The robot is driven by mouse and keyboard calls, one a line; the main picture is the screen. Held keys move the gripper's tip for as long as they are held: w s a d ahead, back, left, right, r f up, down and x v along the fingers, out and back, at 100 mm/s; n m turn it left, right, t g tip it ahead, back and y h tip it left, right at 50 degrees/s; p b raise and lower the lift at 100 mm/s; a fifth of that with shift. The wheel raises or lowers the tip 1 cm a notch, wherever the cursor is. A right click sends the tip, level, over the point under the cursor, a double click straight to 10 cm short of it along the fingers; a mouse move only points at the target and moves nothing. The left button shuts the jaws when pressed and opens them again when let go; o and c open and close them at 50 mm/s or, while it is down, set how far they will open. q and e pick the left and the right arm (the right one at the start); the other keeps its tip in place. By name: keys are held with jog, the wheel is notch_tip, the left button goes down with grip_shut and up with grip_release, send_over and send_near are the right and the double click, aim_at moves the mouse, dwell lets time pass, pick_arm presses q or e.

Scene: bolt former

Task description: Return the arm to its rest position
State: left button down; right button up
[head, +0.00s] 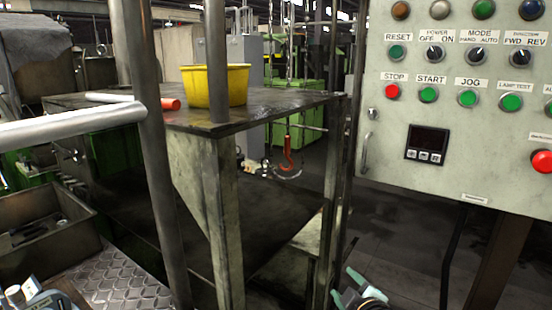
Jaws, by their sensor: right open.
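My right gripper (344,283) shows at the bottom edge, right of centre, below the control panel (455,130). Its two pale green fingers are spread apart with nothing seen between them. It is in open space over the dark floor, and the rest of it is cut off by the frame's lower edge. The panel carries rows of knobs and buttons, including a red STOP button (392,91), a green START button (428,95) and a small dark display (426,144). I cannot make out my left gripper's fingers.
A metal bench (285,106) bears a yellow tub (228,86) and an orange-red cylinder (171,104). Dark upright posts (150,130) and a pale bar (70,127) cross the left side. A red hook (287,160) hangs behind. Floor (395,225) shows below the panel.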

jog(key=s+f+m+g+y, duration=0.1)
jog(key=s+f+m, duration=0.1)
jog(key=s+f, duration=0.55)
jog(key=s+f+m+g, duration=0.1)
jog(key=s+f+m, duration=0.3)
jog(key=f, duration=0.6)
jog(key=s+f+m+g, duration=0.1)
jog(key=s+f, duration=0.3)
jog(key=s, duration=0.4)
jog(key=s+d+f+m+g, duration=0.1)
jog(key=s+f+m, duration=0.1)
jog(key=s+f, duration=0.3)
jog(key=s, duration=0.4)
jog(key=shift+d+f+m, duration=0.2)
jog(key=shift+d+m, duration=0.05)
jog(key=shift+m, duration=0.05)
jog(key=shift+o, duration=0.3)
